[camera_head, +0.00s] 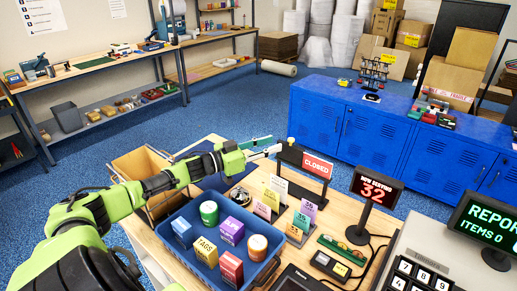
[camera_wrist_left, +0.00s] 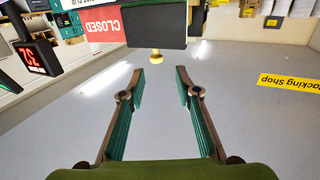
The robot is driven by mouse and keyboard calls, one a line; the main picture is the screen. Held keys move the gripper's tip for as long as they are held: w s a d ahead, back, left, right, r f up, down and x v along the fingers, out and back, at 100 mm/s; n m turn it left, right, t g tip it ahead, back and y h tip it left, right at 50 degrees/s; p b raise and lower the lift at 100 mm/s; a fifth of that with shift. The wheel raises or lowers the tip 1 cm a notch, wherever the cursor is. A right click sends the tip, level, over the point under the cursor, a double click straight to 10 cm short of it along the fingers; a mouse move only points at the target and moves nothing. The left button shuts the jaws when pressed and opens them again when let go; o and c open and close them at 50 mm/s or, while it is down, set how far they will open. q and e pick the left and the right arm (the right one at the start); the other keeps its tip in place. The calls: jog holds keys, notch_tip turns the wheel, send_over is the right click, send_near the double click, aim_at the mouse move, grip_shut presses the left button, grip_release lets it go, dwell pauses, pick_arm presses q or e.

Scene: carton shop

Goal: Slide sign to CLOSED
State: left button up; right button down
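The sign is a dark slider housing (camera_head: 303,158) at the back of the wooden counter, with a red CLOSED panel (camera_head: 317,166) showing at its right. In the left wrist view the red panel (camera_wrist_left: 103,24) appears upside down beside the dark housing (camera_wrist_left: 157,32). A small yellowish knob (camera_head: 291,140) sticks out of the housing; it also shows in the left wrist view (camera_wrist_left: 157,56). My left gripper (camera_head: 271,147) is open and empty, its fingers pointing at the knob. The knob lies just beyond the fingertips (camera_wrist_left: 160,71), apart from them. My right gripper is not seen.
A blue tray (camera_head: 190,257) with cans and boxes stands below my left arm. Card stands (camera_head: 270,196), a red number display (camera_head: 376,187) and a register screen (camera_head: 486,225) crowd the counter. Blue lockers (camera_head: 380,130) stand behind.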

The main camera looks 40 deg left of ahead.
pick_arm(q)
jog(key=shift+v, duration=1.95)
jog(key=shift+f, duration=0.1)
